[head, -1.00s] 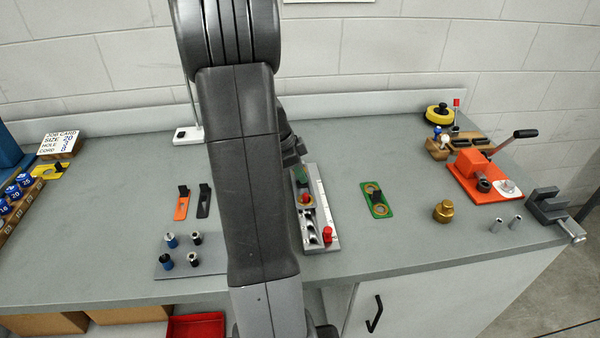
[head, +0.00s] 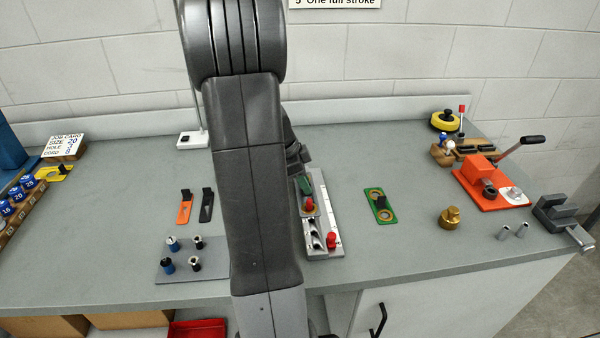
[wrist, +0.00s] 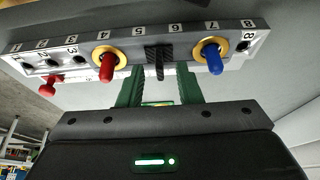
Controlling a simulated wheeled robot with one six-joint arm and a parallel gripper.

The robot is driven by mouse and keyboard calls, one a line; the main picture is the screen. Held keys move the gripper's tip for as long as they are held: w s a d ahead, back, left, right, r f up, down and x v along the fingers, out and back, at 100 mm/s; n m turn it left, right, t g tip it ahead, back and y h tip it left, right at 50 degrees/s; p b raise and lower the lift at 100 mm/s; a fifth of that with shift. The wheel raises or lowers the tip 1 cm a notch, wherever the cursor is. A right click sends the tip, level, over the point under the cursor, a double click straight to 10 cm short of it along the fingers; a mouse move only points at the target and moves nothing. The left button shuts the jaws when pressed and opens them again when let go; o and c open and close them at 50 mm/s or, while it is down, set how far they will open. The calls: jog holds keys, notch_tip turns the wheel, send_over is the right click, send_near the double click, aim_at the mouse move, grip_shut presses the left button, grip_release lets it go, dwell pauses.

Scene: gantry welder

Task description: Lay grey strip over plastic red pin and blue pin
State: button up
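The red pin (wrist: 107,68) and blue pin (wrist: 213,62) stand in a numbered grey bar (wrist: 85,49) by numbers 4 and 7. The grey strip (wrist: 135,49) appears to lie along the bar with its gold rings around both pins. Its dark upright tab (wrist: 158,62) stands between them. My gripper (wrist: 162,80) has its green fingers either side of the tab, with gaps showing, so it looks open. In the head view the red pin (head: 309,204) shows beside my arm; the blue pin is hidden.
A red knob (head: 331,240) stands at the bar's near end. A green ringed strip (head: 381,205) and a brass piece (head: 449,217) lie to the right. Orange (head: 184,208) and black (head: 206,206) strips and a pin plate (head: 180,275) lie left of my arm.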

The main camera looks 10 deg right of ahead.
jog(key=v, duration=1.3)
jog(key=shift+a+r, duration=0.2)
jog(key=shift+r, duration=0.05)
jog(key=x, duration=1.3)
jog(key=shift+d+f, duration=0.2)
jog(key=shift+f, duration=0.15)
jog(key=shift+r, duration=0.25)
jog(key=shift+f, duration=0.1)
